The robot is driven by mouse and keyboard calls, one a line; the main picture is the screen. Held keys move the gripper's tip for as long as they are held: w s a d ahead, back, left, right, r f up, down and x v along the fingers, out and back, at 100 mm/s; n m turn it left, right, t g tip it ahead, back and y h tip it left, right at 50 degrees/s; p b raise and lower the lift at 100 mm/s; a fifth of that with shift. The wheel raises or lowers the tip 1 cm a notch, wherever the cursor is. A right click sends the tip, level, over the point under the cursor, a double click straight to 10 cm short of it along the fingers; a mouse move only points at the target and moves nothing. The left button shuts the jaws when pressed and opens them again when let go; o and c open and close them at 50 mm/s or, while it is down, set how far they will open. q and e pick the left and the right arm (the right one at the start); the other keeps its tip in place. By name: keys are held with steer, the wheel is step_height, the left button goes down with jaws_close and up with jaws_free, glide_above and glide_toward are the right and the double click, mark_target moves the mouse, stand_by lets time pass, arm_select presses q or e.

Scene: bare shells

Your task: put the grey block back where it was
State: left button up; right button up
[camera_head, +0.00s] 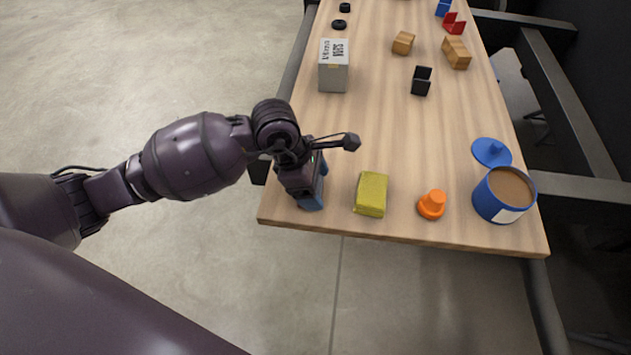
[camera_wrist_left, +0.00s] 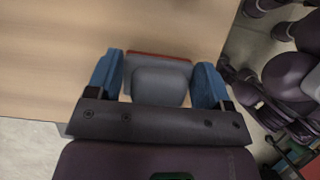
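My left gripper (camera_head: 317,188) is at the near left corner of the wooden table (camera_head: 385,130), pointing down. In the left wrist view its two blue fingers (camera_wrist_left: 158,80) stand on either side of a grey block (camera_wrist_left: 158,85) with a dark red far edge. My right gripper is not in view.
Right of the gripper are a yellow block (camera_head: 371,194), an orange knobbed piece (camera_head: 432,204), a blue canister (camera_head: 503,196) and its blue lid (camera_head: 491,152). Farther back stand a grey printed box (camera_head: 333,68), a black holder (camera_head: 421,82) and wooden blocks (camera_head: 456,53). The table's middle is clear.

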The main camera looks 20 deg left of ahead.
arm_select(q)
steer(key=o, duration=0.5)
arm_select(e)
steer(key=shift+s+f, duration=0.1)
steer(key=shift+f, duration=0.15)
arm_select(q)
steer(key=p+v, duration=0.1)
steer(key=v, duration=0.5)
steer(key=shift+w+r+p, duration=0.1)
steer(key=shift+r+p, duration=0.05)
steer(key=shift+p, duration=0.25)
steer(key=p+v, duration=0.1)
steer(key=v, duration=0.4)
steer(key=shift+a+r, duration=0.15)
steer(key=shift+r, duration=0.25)
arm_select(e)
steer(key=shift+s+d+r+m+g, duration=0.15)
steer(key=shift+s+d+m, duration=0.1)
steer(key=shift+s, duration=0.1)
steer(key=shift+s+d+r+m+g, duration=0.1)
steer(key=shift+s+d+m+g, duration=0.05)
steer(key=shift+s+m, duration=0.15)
arm_select(q)
steer(key=shift+s, duration=0.25)
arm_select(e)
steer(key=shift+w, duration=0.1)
